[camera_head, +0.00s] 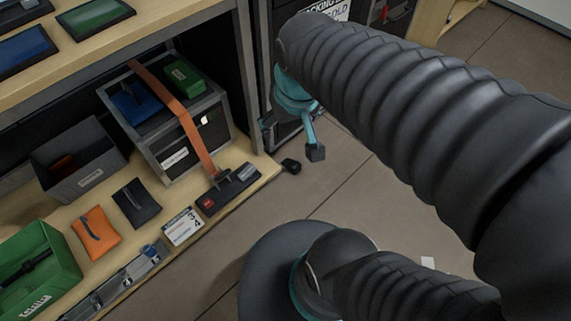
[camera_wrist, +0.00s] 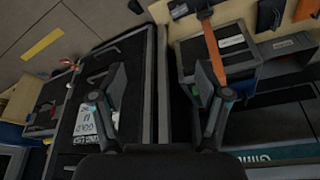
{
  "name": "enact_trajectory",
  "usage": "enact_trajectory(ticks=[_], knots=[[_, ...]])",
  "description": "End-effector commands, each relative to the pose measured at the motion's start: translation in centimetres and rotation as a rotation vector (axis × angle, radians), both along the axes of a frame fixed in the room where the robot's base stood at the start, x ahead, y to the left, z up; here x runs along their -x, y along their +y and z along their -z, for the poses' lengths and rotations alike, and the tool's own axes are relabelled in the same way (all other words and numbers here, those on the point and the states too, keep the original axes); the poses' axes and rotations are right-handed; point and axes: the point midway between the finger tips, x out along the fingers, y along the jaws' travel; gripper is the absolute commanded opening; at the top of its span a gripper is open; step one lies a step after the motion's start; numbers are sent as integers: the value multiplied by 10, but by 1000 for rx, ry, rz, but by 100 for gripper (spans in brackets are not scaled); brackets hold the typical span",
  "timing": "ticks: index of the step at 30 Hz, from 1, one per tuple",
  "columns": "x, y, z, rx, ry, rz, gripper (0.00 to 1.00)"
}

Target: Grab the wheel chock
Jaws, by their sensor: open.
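A small dark block, which looks like the wheel chock (camera_head: 291,165), lies by the front corner of the low wooden shelf. It looks to be on the grey floor, though its exact height is hard to tell. In the wrist view a small dark shape at the top edge seems to be the same chock (camera_wrist: 135,6). My gripper (camera_wrist: 160,70) is open and empty, its two fingers wide apart. In the head view my gripper (camera_head: 314,145) is partly hidden behind my arm and appears above and right of the chock, apart from it.
A grey crate (camera_head: 154,143) with an orange strap (camera_head: 175,105) stands on the low shelf (camera_head: 257,160). A black strip-shaped device (camera_head: 228,188), an orange pouch (camera_head: 96,232) and a green bin (camera_head: 60,275) are also there. A dark cabinet (camera_wrist: 85,90) stands beside the shelf. Floor right of the shelf is mostly clear.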

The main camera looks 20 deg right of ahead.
Motion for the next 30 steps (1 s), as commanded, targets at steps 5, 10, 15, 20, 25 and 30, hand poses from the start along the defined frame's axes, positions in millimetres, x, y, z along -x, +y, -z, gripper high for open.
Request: enact_trajectory(ticks=[5, 10, 15, 20, 25, 30], knots=[[-27, -9, 36, -10, 147, 24, 75], [-54, -22, 71, -21, 256, 44, 75], [-81, -38, 111, -34, 348, 59, 75], [-105, -54, 154, -47, 420, 61, 75], [-128, -71, 207, -61, 482, 48, 75], [-148, -89, 267, -75, 527, 21, 75]])
